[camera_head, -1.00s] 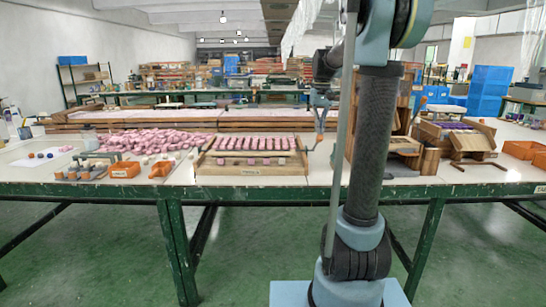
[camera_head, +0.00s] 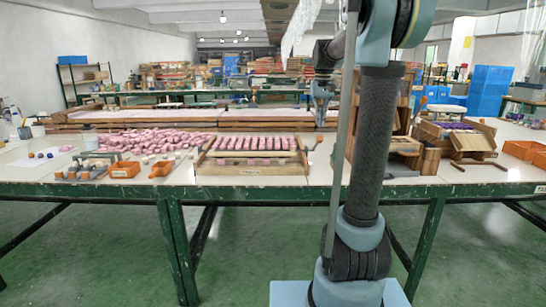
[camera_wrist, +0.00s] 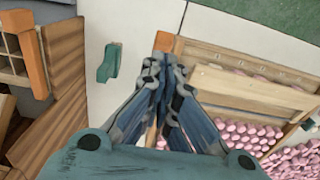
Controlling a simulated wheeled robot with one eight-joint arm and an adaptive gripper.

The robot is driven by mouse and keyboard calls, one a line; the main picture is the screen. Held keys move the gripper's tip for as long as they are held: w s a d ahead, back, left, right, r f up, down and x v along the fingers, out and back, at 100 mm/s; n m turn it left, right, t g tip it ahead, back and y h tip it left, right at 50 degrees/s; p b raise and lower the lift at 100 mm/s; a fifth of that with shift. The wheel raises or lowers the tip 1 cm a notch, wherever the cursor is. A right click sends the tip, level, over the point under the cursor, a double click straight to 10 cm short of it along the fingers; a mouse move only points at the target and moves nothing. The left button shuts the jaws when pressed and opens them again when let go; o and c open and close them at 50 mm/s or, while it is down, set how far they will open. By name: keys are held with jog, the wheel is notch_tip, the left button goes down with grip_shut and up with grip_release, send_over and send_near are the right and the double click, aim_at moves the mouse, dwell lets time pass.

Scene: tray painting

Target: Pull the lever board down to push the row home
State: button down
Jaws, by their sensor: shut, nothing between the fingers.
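The tray (camera_head: 252,181) of pink pieces stands at the front of the table in the head view. A pale wooden board, which looks like the lever board (camera_wrist: 243,91), lies lengthwise across it in the wrist view. Pink pieces (camera_wrist: 248,133) show beyond the board, and a strip of the tray (camera_wrist: 240,58) shows on its near side. My gripper (camera_head: 322,119) is above the table, behind the tray's right end in the head view. In the wrist view my gripper (camera_wrist: 163,70) is shut and empty beside the tray's end. No contact with the board is visible.
A wooden fixture (camera_wrist: 62,120) stands left of my gripper in the wrist view. A small teal object (camera_wrist: 109,62) lies on the white table between it and the tray. A heap of pink pieces (camera_head: 160,142) lies left of the tray in the head view.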

notch_tip(320, 180, up, 4)
jog(key=shift+f, duration=0.2)
jog(key=shift+s, duration=0.1)
dwell(0.3)
jog(key=s+f+t, duration=0.1)
jog(key=s+f, duration=0.5)
jog(key=s, duration=0.4)
jog(key=s+f, duration=0.6)
jog(key=s, duration=0.5)
jog(key=s+f+t, duration=0.1)
jog(key=s+f, duration=1.2)
jog(key=f, duration=0.3)
jog(key=shift+s+f, duration=0.15)
jog(key=shift+s, duration=0.15)
